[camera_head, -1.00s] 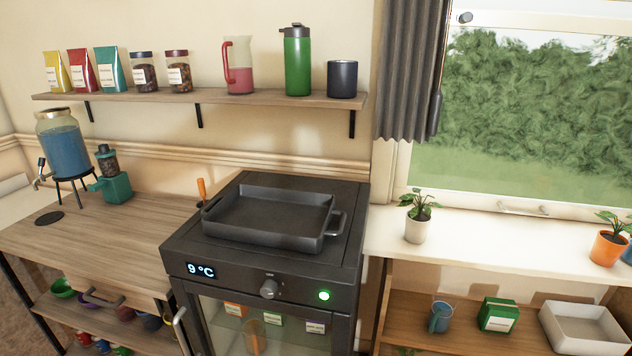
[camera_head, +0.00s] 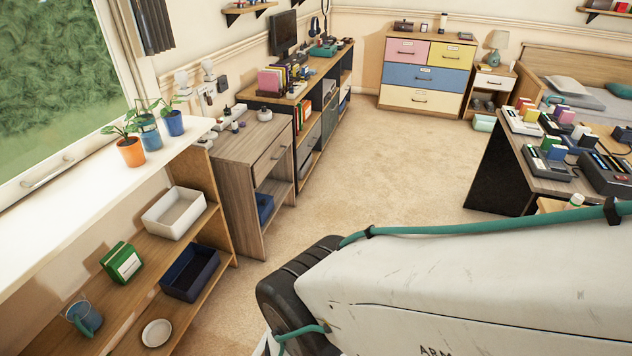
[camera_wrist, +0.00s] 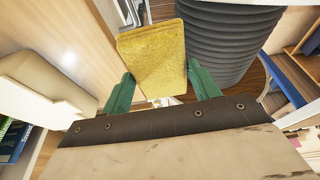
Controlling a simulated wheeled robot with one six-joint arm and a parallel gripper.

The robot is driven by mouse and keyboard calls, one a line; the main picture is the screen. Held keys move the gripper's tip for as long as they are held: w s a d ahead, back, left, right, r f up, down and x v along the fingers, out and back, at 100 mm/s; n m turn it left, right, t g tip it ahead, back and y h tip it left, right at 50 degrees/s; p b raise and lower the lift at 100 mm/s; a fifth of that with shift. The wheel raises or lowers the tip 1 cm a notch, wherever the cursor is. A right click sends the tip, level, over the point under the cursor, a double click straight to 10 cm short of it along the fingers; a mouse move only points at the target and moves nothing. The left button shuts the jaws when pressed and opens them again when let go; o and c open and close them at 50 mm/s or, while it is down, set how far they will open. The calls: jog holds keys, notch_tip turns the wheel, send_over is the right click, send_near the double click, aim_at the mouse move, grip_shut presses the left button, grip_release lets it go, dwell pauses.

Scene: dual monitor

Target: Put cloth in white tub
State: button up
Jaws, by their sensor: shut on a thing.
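A yellow cloth (camera_wrist: 152,55) shows in the wrist view, held between the two green fingers of my gripper (camera_wrist: 163,88). My gripper is shut on it, and the cloth sticks out beyond the fingertips. The white tub (camera_head: 174,213) is in the head view on the upper board of the wooden shelf below the window. It looks empty from this angle. In the head view my arm covers the lower right, and my gripper and the cloth are out of sight there.
A green box (camera_head: 121,262) stands beside the tub on the shelf. Potted plants (camera_head: 131,152) stand on the sill above. The carpet (camera_head: 390,150) has free room.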

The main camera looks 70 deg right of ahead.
jog(key=s+a, duration=0.2)
jog(key=s, duration=0.2)
jog(key=s+a+f, duration=0.1)
jog(key=s+a, duration=0.2)
jog(key=s, duration=0.2)
jog(key=s+a, duration=0.2)
jog(key=s, duration=0.3)
jog(key=shift+s+a+f, duration=0.1)
jog(key=shift+a+f, duration=0.05)
jog(key=shift+f, duration=0.1)
jog(key=shift+s+f, duration=0.1)
jog(key=shift+f, duration=1.6)
jog(key=shift+f, duration=0.1)
jog(key=o, duration=0.6)
jog(key=shift+f, duration=0.1)
jog(key=o, duration=0.3)
jog(key=shift+o, duration=0.2)
jog(key=v, duration=1.2)
